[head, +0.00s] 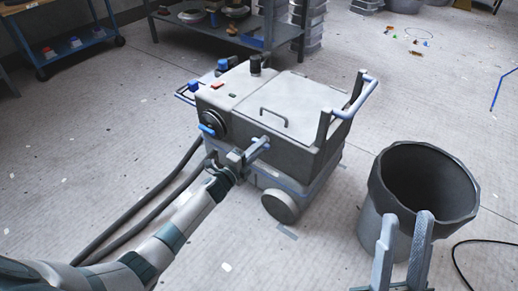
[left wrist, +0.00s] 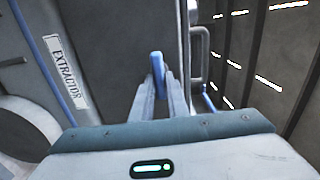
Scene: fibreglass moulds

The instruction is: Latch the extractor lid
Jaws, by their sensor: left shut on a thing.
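The grey extractor (head: 318,155) stands on wheels in the middle of the head view. Its flat lid (head: 290,92) lies down on top, with a dark bow handle. My left gripper (head: 260,146) is at the front side of the body, just below the lid's edge. In the left wrist view its fingers are shut on a blue latch lever (left wrist: 157,72), which stands up between the fingertips. The fingers hide part of the latch. An EXTRACTOR label (left wrist: 65,72) is left of it. My right gripper (head: 407,214) is open and empty, in front of the dark bin.
A dark round bin (head: 460,205) stands at the right, close to my right gripper. Two hoses (head: 150,190) run along the floor beside my left arm. A push handle (head: 358,97) rises at the extractor's right end. A shelf (head: 270,30) stands behind.

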